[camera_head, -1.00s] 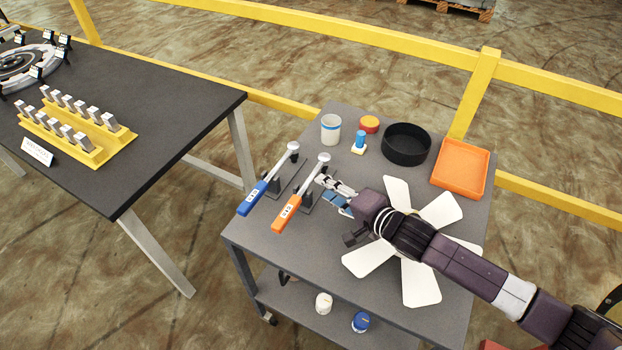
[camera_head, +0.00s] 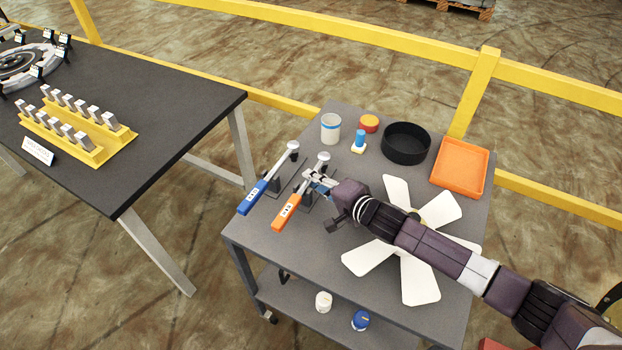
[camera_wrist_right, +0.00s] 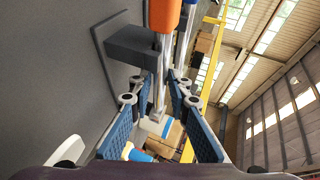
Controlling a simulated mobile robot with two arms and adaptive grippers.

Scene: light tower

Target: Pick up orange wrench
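The orange wrench (camera_head: 287,211) rests raised on a dark holder on the grey cart, its orange handle toward the front left and its metal head toward the back. My right gripper (camera_head: 316,182) is at the wrench's metal shaft, just beyond the handle. In the right wrist view the orange handle (camera_wrist_right: 165,14) is at the top. The right gripper's blue-padded fingers (camera_wrist_right: 162,92) are apart, with the shaft between them. I cannot tell whether they touch it. My left gripper is not in view.
A blue wrench (camera_head: 252,197) lies parallel, close on the left. A white fan-like part (camera_head: 422,284) lies under my right arm. A white cup (camera_head: 331,128), black bowl (camera_head: 405,143) and orange tray (camera_head: 461,168) stand at the back. A black table (camera_head: 170,120) is at left.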

